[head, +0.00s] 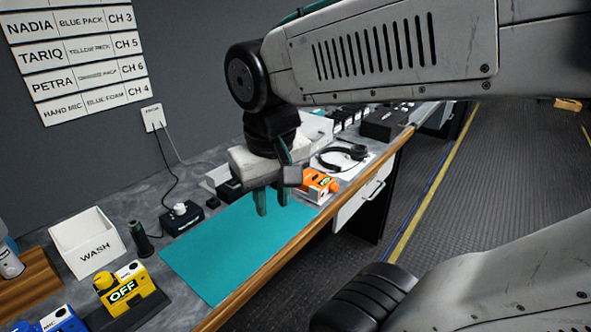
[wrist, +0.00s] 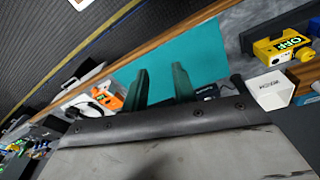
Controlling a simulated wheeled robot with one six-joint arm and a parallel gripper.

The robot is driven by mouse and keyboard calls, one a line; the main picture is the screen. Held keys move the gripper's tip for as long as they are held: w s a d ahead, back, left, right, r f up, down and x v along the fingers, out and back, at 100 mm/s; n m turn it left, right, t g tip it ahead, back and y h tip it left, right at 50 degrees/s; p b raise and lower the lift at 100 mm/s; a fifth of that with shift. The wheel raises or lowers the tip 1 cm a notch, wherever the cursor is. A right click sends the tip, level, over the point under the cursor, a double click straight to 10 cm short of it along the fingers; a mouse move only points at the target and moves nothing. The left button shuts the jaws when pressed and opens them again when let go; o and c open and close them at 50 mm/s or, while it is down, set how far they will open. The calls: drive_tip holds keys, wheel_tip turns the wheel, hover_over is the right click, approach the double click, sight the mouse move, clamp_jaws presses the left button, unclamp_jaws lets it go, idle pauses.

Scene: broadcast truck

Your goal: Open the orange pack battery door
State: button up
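The orange pack (head: 318,183) lies at the far end of the teal mat (head: 222,252), near the counter's front edge, just beyond my gripper. It also shows in the wrist view (wrist: 112,100), left of the fingers. Its battery door cannot be made out in either view. My gripper (head: 272,202) hangs above the mat with its two green fingers apart and nothing between them. The fingers also show apart in the wrist view (wrist: 160,88). The gripper is to the left of the pack in the head view and not touching it.
A yellow pack (head: 118,290) reading OFF, part of a blue pack (head: 60,320) and a white WASH bin (head: 87,243) stand at the left. A black box with a white knob (head: 181,216) is behind the mat. Headphones (head: 345,156) lie beyond the orange pack. The mat is clear.

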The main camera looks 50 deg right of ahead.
drive_tip(key=w+d+f+m+h, duration=0.2)
drive_tip(key=w+d+m, duration=0.5)
drive_tip(key=w+d, duration=0.4)
drive_tip(key=m+g+h, duration=0.1)
drive_tip(key=m+h, duration=0.1)
drive_tip(key=m, duration=0.5)
approach(315, 176)
drive_tip(key=shift+m, duration=0.3)
drive_tip(key=x, duration=0.7)
drive_tip(key=shift+w+d, duration=0.1)
drive_tip(key=shift+d+f, duration=0.15)
drive_tip(key=shift+f, duration=0.3)
drive_tip(key=shift+c, duration=0.4)
clamp_jaws()
